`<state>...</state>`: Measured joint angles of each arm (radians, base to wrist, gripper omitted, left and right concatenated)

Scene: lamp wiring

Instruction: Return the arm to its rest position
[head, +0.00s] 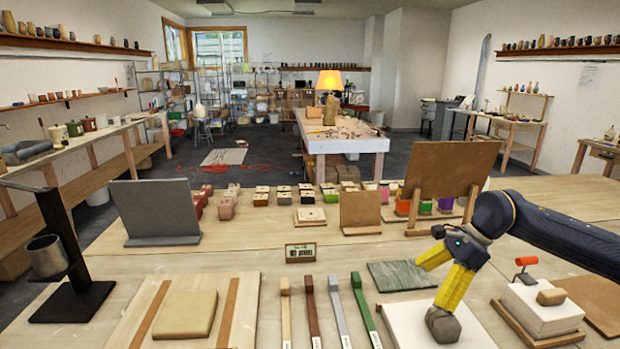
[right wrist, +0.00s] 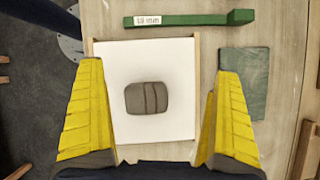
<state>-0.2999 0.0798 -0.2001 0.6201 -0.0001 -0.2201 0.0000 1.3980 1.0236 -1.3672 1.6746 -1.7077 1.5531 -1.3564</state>
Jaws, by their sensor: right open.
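My right gripper (head: 445,278) has yellow fingers and comes in from the right in the head view. Its fingers point down over a white board (head: 405,325), near a rounded grey lump (head: 443,326). In the right wrist view the lump (right wrist: 147,98) has dark bands across it and lies on the white board (right wrist: 120,60). The fingers stand wide apart with nothing held between them. The lump sits clear of both fingers in that view. My left gripper is not in view.
A green bar (head: 364,308) lies left of the board, and a green-grey slab (head: 402,275) behind it. A white block (head: 542,315) with a red-handled tool (head: 526,262) stands at right. A brown upright panel (head: 449,165) stands behind my right arm.

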